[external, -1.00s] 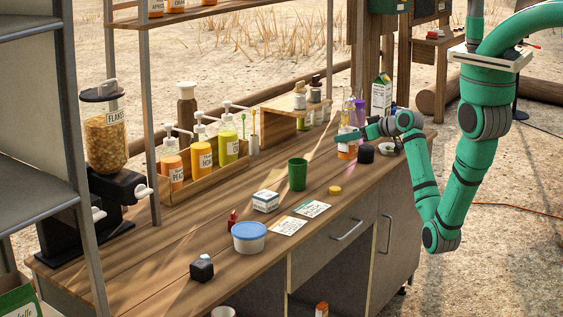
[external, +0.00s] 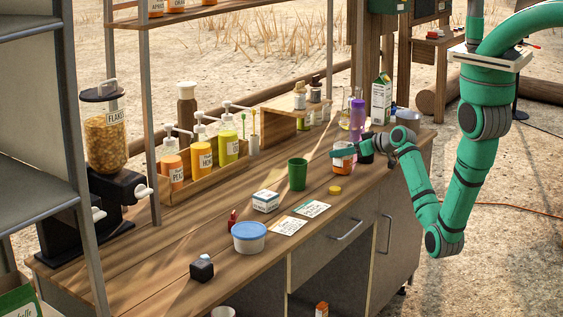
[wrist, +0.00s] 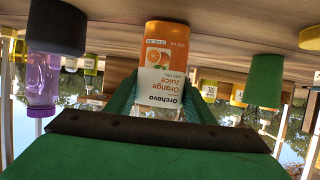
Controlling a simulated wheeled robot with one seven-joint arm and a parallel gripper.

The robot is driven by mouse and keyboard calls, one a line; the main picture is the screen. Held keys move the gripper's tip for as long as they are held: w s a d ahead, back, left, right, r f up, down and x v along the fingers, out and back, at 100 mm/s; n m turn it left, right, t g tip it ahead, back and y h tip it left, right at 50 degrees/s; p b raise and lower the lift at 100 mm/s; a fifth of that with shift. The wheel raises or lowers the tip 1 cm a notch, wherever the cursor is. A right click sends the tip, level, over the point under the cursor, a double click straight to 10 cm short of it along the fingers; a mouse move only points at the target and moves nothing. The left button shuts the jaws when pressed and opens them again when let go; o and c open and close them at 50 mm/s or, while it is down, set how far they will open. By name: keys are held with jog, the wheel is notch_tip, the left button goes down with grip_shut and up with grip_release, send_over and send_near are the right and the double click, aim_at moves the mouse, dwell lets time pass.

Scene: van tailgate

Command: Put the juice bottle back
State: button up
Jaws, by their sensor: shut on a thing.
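The juice bottle, with an orange and white "Orange Juice" label, is in my gripper over the right part of the wooden counter. It shows in the external view (external: 343,158) and, upside down, in the wrist view (wrist: 166,60). My gripper (external: 345,152) reaches in from the right and is shut on the bottle; its green fingers are on both sides of it in the wrist view (wrist: 160,106). The bottle looks roughly upright. I cannot tell whether its base touches the counter.
A purple bottle (external: 357,116) and a dark cylinder (external: 367,150) stand close behind the juice bottle. A green cup (external: 297,174) and a yellow lid (external: 335,190) are to its left and front. A wooden shelf box (external: 285,108) and a carton (external: 381,99) stand farther back.

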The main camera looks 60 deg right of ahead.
jog(key=o, duration=1.3)
jog(key=shift+f, duration=0.1)
jog(key=shift+c, duration=0.2)
jog(key=shift+s+r, duration=0.25)
jog(key=v, duration=1.1)
jog(key=shift+s, duration=0.25)
